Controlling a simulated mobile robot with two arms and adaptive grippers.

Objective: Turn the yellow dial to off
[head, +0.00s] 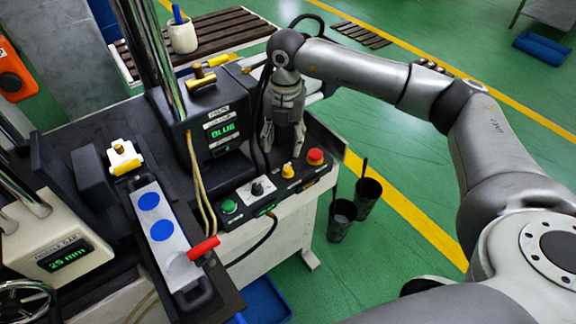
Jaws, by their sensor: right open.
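The yellow dial (288,171) sits on the dark sloping control panel (291,193), between a black dial (257,188) and a red button (315,156). My right gripper (283,146) points down just above and behind the yellow dial in the picture. Its two fingers are apart with nothing between them. It appears clear of the dial, though the exact height is hard to judge. The dial's marks are too small to read. My left gripper is out of view.
A green button (229,206) is at the panel's left end. A dark unit (202,118) with a "BLUE" display stands left of the gripper. A grey plate (172,250) with blue discs and a red handle (203,248) lie at lower left. Dark cups (341,220) stand right.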

